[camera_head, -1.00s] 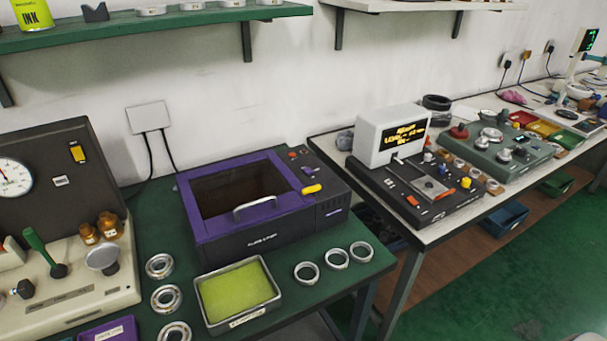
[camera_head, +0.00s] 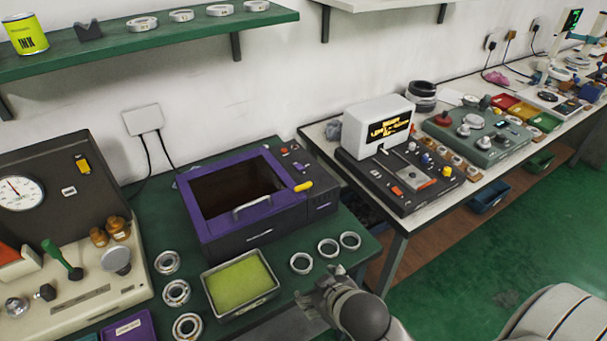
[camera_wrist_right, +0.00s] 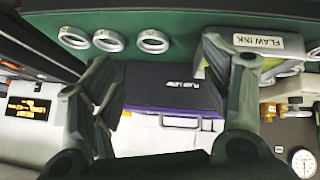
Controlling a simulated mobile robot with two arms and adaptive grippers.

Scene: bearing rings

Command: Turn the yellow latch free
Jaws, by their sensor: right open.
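The yellow latch (camera_head: 304,187) sits on the right part of the top of the purple-rimmed dark box (camera_head: 213,243), beside its lid with a silver handle (camera_head: 252,207). My right gripper (camera_head: 318,292) is low in the head view, in front of the bench edge, below the loose rings and well apart from the latch. In the right wrist view its two fingers (camera_wrist_right: 160,85) are spread with nothing between them; the box front (camera_wrist_right: 170,88) shows beyond. The latch cannot be made out in the wrist view. My left gripper is not in view.
Several bearing rings (camera_head: 327,248) lie on the green bench around a tray with a yellow-green pad (camera_head: 240,284), also seen in the wrist view with its label (camera_wrist_right: 258,41). A gauge station (camera_head: 75,285) stands left. A second bench with a display unit (camera_head: 378,128) is right.

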